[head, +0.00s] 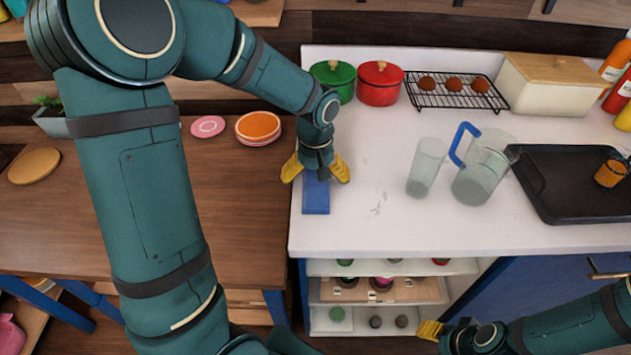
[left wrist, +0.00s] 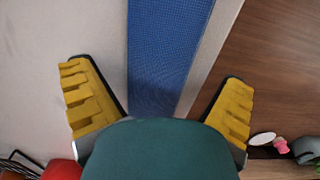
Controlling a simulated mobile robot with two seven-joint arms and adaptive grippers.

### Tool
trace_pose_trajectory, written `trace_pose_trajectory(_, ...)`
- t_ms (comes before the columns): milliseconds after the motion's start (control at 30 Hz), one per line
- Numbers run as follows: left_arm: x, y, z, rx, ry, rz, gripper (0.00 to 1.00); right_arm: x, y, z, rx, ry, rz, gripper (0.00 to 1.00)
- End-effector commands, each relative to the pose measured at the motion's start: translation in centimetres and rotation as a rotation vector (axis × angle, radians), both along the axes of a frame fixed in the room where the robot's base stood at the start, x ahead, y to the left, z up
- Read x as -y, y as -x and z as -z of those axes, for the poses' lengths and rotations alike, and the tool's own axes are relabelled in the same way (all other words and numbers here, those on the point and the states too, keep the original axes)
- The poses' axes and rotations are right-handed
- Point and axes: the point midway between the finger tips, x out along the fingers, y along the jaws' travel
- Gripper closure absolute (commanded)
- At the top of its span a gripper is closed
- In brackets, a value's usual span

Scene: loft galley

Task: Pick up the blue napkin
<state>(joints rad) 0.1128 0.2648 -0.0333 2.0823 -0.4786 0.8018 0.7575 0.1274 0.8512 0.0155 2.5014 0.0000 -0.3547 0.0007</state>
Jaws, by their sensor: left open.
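The blue napkin (head: 316,197) lies flat as a narrow strip near the left edge of the white counter. Its far end is hidden under my left gripper (head: 316,177). In the left wrist view the napkin (left wrist: 168,55) runs between the two yellow fingers of my left gripper (left wrist: 157,105). These fingers are spread wide, one on each side of the napkin and apart from it. My right gripper (head: 430,330) is at the lower right in front of the shelves; its finger opening is not clear.
A green pot (head: 333,82), a red pot (head: 379,84) and a cooling rack (head: 455,91) stand behind. A glass (head: 426,168), a pitcher (head: 482,172) and a black tray (head: 575,178) are to the right. The white counter (head: 365,225) right of the napkin is clear.

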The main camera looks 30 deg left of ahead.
Motion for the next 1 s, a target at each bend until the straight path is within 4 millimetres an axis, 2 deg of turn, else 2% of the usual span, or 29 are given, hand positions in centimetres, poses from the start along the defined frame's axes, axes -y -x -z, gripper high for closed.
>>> trace_pose_trajectory(133, 0.0, 0.0, 0.0, 0.000, 0.000, 0.000, 0.01, 0.0, 0.0, -0.1, 0.000, 0.000, 0.000, 0.53)
trace_pose_trajectory(167, 0.0, 0.0, -0.1, 0.000, 0.000, 0.000, 0.05, 0.0, 0.0, -0.1, 0.000, 0.000, 0.000, 0.53)
trace_pose_trajectory(300, 0.0, 0.0, -0.1, 0.000, 0.000, 0.000, 0.54, 0.0, 0.0, -0.1, 0.000, 0.000, 0.000, 0.53)
trace_pose_trajectory(367, 0.0, 0.0, -0.1, 0.000, 0.000, 0.000, 0.72, 0.0, 0.0, -0.1, 0.000, 0.000, 0.000, 0.53)
trace_pose_trajectory(633, 0.0, 0.0, -0.1, 0.001, -0.001, 0.000, 0.73, 0.0, 0.0, -0.1, 0.000, 0.000, 0.000, 0.53)
trace_pose_trajectory(733, 0.0, -0.1, -0.7, 0.002, 0.000, 0.001, 0.73, 0.0, 0.0, -0.3, 0.000, 0.000, 0.000, 0.53)
trace_pose_trajectory(867, 0.0, -0.1, -2.6, 0.004, 0.000, 0.001, 0.73, 0.0, 0.1, -0.9, -0.003, 0.000, 0.000, 0.53)
trace_pose_trajectory(1000, 0.0, -0.1, -5.5, 0.005, -0.001, 0.000, 0.73, 0.0, 0.3, -1.7, -0.007, -0.001, -0.002, 0.53)
